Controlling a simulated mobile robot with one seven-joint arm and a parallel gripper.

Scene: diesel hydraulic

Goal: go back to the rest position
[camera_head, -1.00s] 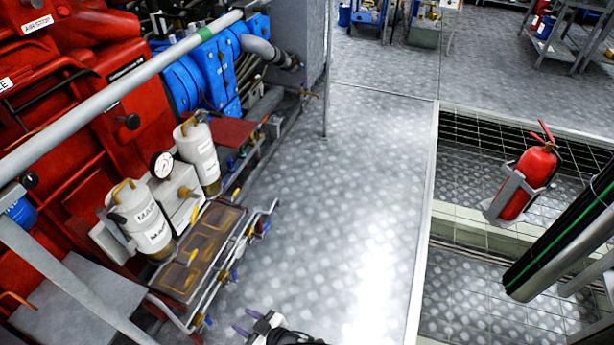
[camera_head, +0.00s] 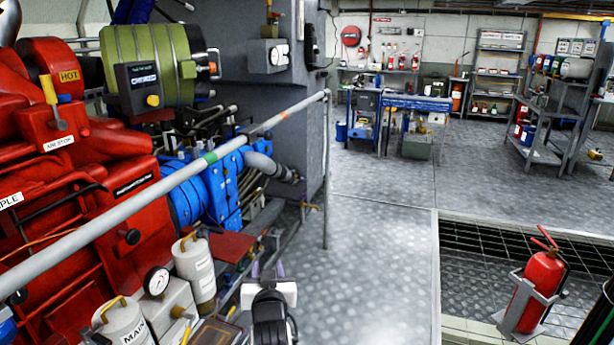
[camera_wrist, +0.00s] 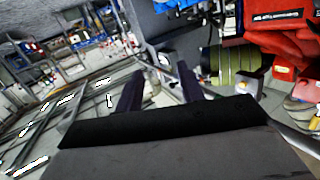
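My gripper (camera_head: 268,269) shows at the bottom middle of the head view, above the walkway floor beside the engine. Its two dark purple fingers stand apart, with nothing between them. In the wrist view the fingers (camera_wrist: 160,87) also stand apart and empty. The wrist view is tilted, with the red engine at upper right and the workshop at left. My gripper seems clear of the engine and the rail, though the exact distance cannot be told.
A grey handrail (camera_head: 180,178) runs along the red engine (camera_head: 70,190) on the left. White canisters (camera_head: 195,268) and a gauge (camera_head: 157,281) stand near my arm. A fire extinguisher (camera_head: 536,290) is at lower right. The metal walkway (camera_head: 375,230) is open.

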